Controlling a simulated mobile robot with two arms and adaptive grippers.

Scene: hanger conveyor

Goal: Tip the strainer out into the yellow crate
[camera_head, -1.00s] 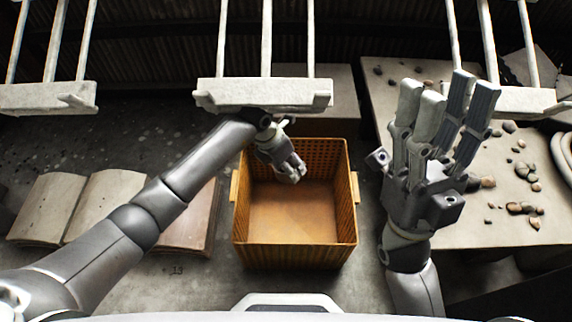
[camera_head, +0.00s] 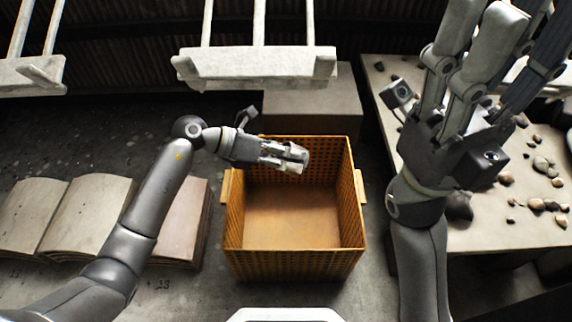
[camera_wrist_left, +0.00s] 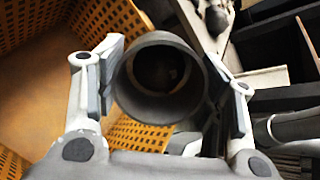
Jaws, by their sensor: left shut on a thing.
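My left gripper (camera_head: 291,157) is over the back part of the yellow crate (camera_head: 292,263), near its right half. In the left wrist view its fingers are shut on the strainer (camera_wrist_left: 165,44), a dark grey, round, cup-like thing whose mouth faces that camera. Its inside is dark and its contents cannot be made out. In the head view I cannot tell the strainer from the fingers. The crate, orange-yellow with perforated walls, also shows in the left wrist view (camera_wrist_left: 98,22); its visible floor is bare. My right gripper (camera_head: 485,60) points up, fingers apart and empty, fingertips cut off.
Pale hanger bars (camera_head: 255,65) hang across the back, above the crate. A table (camera_head: 500,228) with several scattered stones (camera_head: 541,164) is on the right. Open book-like slabs (camera_head: 88,215) lie left of the crate. Free space shows above the crate's front half.

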